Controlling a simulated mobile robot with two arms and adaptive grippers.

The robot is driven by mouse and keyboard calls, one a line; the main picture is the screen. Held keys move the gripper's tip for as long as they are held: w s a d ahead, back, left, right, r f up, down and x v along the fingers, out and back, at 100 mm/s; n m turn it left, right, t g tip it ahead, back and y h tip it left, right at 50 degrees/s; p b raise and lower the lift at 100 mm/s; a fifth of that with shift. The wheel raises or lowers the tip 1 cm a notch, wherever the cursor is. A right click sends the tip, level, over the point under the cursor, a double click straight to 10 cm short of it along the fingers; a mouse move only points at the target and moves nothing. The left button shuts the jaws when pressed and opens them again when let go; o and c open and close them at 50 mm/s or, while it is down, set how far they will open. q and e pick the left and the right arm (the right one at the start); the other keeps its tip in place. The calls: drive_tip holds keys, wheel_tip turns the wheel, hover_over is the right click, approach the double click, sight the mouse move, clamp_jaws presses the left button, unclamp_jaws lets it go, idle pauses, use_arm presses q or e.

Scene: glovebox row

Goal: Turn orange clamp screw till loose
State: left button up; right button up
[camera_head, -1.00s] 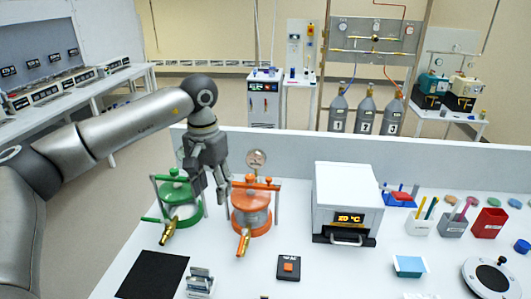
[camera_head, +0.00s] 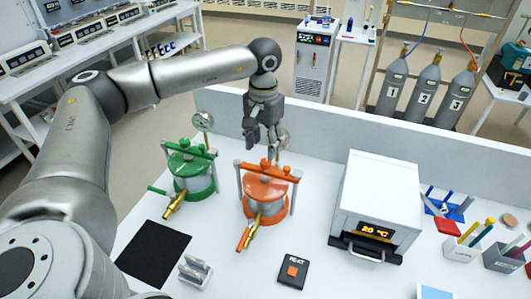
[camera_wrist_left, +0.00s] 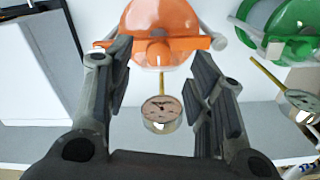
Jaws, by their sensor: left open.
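The orange clamped pot (camera_head: 264,204) stands on the white bench, with an orange clamp bar (camera_head: 268,172) across its lid and a brass valve (camera_head: 247,233) at the front. The clamp screw at its top is small and partly confused with the bar and gripper behind. My left gripper (camera_head: 266,142) points down at the rear of the pot, open and empty. In the left wrist view the pot (camera_wrist_left: 162,25) lies beyond the fingertips, and its dial gauge (camera_wrist_left: 162,113) shows between the open fingers. My right gripper is not in view.
A green clamped pot (camera_head: 191,170) stands just left of the orange one. A white oven (camera_head: 376,205) stands to the right. A low wall (camera_head: 345,140) runs behind. A black mat (camera_head: 153,254), metal rack (camera_head: 195,272) and button box (camera_head: 293,272) lie in front.

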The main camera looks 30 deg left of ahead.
sight(265, 161)
use_arm(q)
drive_tip(key=f, duration=0.1)
drive_tip(key=f+p, duration=0.1)
drive_tip(key=f, duration=0.3)
drive_tip(key=shift+w+f+p, duration=0.2)
drive_tip(key=shift+w+p, duration=0.15)
drive_tip(key=shift+s+f, duration=0.1)
drive_tip(key=shift+f, duration=0.2)
drive_tip(key=shift+c, duration=0.6)
drive_tip(key=c, duration=0.9)
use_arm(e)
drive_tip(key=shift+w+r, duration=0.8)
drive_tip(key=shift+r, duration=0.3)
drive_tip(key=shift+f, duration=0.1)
